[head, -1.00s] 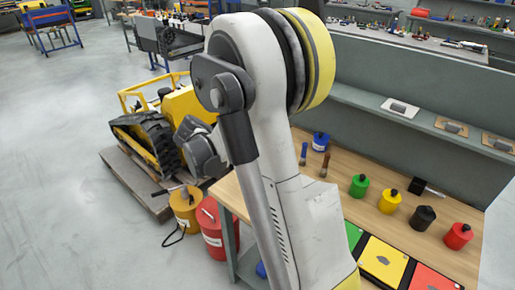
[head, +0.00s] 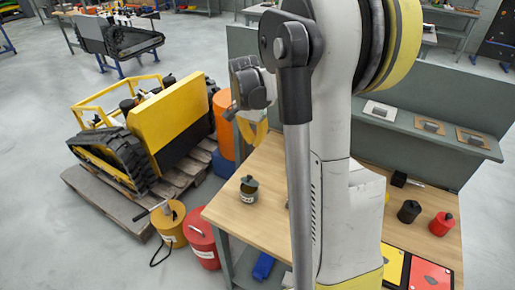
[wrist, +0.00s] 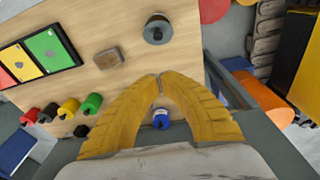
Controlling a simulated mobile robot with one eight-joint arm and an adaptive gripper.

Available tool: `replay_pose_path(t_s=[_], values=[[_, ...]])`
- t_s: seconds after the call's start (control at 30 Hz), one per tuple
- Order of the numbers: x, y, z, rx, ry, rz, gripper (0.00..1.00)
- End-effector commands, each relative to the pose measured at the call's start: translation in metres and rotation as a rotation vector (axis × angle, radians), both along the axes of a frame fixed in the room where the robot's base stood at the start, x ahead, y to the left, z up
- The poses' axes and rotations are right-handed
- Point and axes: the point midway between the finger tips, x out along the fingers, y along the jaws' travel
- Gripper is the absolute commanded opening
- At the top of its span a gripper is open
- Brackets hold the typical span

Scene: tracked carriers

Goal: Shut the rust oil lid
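A small grey-olive can (head: 249,194) with a pale label stands on the wooden workbench (head: 228,211), left of my arm. Its dark lid (head: 249,182) shows at the top; I cannot tell how far open it is. In the wrist view what looks like the same grey can (wrist: 157,30) stands beyond my fingertips, seen from above. My gripper (wrist: 160,77) has its two yellow fingers meeting at the tips, with nothing between them. It shows in the head view (head: 256,133) above the bench's back left part, apart from the can. No label is readable as rust oil.
A blue can (wrist: 160,120) shows between my fingers, beyond them. Green (wrist: 92,103), yellow (wrist: 70,106), black (head: 409,211) and red (head: 442,223) cans stand on the bench. A brown block (wrist: 107,57) lies there. An orange barrel (head: 222,125) and floor drums (head: 202,242) stand left.

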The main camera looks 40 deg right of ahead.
Motion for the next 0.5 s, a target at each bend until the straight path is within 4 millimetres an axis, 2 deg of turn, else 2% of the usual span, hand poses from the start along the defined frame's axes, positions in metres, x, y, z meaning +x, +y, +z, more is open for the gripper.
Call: replay_pose_path(t_s=[0.43, 0.5], values=[[0.001, -0.012, -0.094, -0.003, 0.001, -0.001, 0.00], [-0.002, -0.004, -0.103, -0.003, 0.001, 0.001, 0.00]])
